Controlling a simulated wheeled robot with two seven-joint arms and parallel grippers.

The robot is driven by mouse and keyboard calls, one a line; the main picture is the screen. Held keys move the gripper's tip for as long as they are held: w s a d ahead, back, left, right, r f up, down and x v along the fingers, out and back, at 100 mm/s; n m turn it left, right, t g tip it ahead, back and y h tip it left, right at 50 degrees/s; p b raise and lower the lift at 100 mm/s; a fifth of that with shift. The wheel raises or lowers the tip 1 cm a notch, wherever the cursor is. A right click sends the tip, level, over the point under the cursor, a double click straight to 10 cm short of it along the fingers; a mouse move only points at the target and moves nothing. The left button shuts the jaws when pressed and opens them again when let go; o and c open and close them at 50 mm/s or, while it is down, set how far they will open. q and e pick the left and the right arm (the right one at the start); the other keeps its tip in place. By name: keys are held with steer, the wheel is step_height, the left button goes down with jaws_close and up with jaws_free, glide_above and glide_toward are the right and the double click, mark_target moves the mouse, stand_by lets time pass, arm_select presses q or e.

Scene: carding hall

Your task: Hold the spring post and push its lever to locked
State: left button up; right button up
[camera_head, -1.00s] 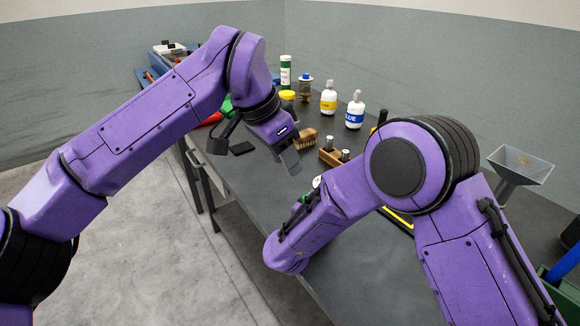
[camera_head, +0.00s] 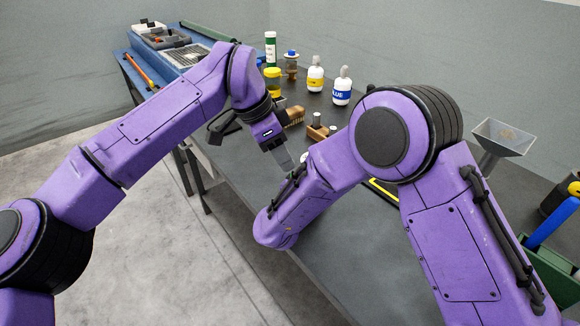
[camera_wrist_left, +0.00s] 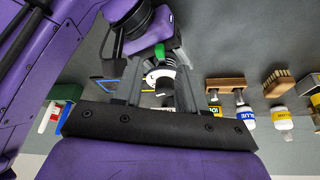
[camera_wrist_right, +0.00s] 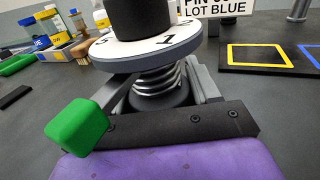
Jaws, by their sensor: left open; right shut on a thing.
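The spring post shows in the right wrist view as a steel coil spring (camera_wrist_right: 158,88) under a numbered white dial (camera_wrist_right: 150,46) with a black knob on top. Its lever (camera_wrist_right: 115,92) ends in a green grip (camera_wrist_right: 77,126) and points to the lower left there. My right gripper (camera_wrist_right: 165,95) is shut on the post below the dial; in the head view my right arm hides it. My left gripper (camera_head: 284,160) is open and empty, near the right forearm. In the left wrist view the green grip (camera_wrist_left: 160,50) and part of the white dial (camera_wrist_left: 158,75) show beyond and between its fingers.
A wooden block with metal pins (camera_head: 318,132), a brush (camera_head: 294,115) and white bottles (camera_head: 342,88) stand behind the grippers. The bench's front (camera_head: 345,262) is bare.

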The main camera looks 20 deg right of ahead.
mark_target(293, 173)
arm_select(q)
steer(key=x, duration=0.5)
